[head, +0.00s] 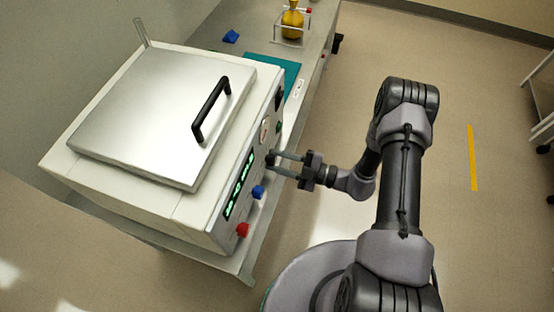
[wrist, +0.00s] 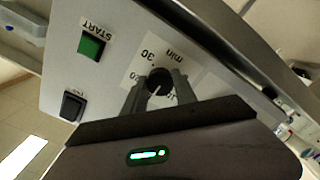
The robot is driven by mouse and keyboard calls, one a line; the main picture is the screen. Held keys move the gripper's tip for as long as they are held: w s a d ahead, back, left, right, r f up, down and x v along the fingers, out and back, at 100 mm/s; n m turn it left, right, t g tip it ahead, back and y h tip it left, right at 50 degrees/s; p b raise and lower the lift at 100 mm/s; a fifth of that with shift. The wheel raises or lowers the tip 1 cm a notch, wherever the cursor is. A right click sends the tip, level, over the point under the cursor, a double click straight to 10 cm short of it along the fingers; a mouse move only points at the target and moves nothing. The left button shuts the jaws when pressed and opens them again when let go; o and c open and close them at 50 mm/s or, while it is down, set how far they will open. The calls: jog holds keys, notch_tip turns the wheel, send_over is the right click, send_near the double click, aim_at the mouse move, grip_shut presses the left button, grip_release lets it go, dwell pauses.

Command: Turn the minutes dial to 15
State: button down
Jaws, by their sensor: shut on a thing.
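The minutes dial (wrist: 160,82) is a black round knob on the pale front panel, with a white mark on it. A label reading "min" and the number 30 show above it; other numbers are partly hidden by my fingers. My gripper (wrist: 159,91) is shut on the dial, one finger on each side. In the head view my gripper (head: 273,164) reaches the instrument's front panel from the right, and its fingertips largely hide the dial there. The instrument (head: 130,190) is a white box with a steel lid.
A green START button (wrist: 92,45) and a black switch (wrist: 72,106) are beside the dial. A green-lit display (head: 239,187), a blue knob (head: 258,192) and a red knob (head: 242,230) share the front panel. The lid has a black handle (head: 210,108).

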jog(key=c, duration=1)
grip_release()
jog(key=p+v, duration=0.2)
jog(key=v, duration=1.5)
jog(key=shift+d, duration=0.2)
jog(key=shift+s, duration=0.1)
